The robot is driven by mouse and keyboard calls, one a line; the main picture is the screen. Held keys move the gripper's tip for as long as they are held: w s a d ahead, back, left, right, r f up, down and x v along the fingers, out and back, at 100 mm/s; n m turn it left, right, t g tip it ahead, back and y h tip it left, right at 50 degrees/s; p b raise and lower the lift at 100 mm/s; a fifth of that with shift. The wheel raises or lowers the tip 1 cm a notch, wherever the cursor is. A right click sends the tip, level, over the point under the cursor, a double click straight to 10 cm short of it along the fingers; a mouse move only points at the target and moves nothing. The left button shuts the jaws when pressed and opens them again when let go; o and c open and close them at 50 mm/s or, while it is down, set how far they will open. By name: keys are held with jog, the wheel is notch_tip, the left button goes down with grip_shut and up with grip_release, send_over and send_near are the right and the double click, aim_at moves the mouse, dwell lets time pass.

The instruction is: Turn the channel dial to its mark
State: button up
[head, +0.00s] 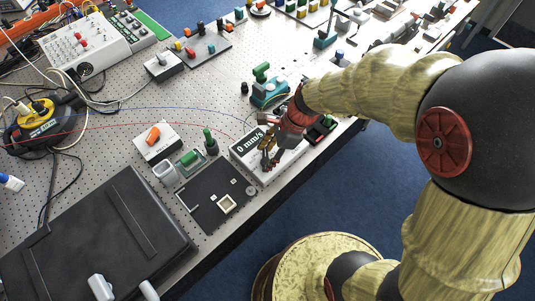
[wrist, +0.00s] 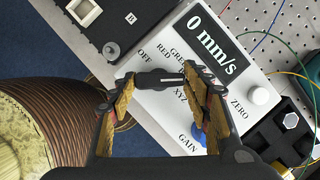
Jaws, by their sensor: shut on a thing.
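The white meter box (head: 268,177) stands near the table's front edge, and its display (wrist: 213,40) reads 0 mm/s. In the wrist view the channel dial (wrist: 160,79) is a black bar-shaped knob among the labels OFF, RED, GREEN and XYZ. My gripper (wrist: 159,77) is shut on the dial, one finger at each end of the bar. The fingers hide part of the dial and some lettering, so I cannot tell which label it points to. In the head view my gripper (head: 268,152) is over the box, and the dial is hidden.
A blue gain knob (wrist: 198,134) and a white zero button (wrist: 260,95) sit on the same face. A black plate (head: 205,205) with a white square lies left of the box.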

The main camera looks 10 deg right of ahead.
jog(key=c, duration=0.5)
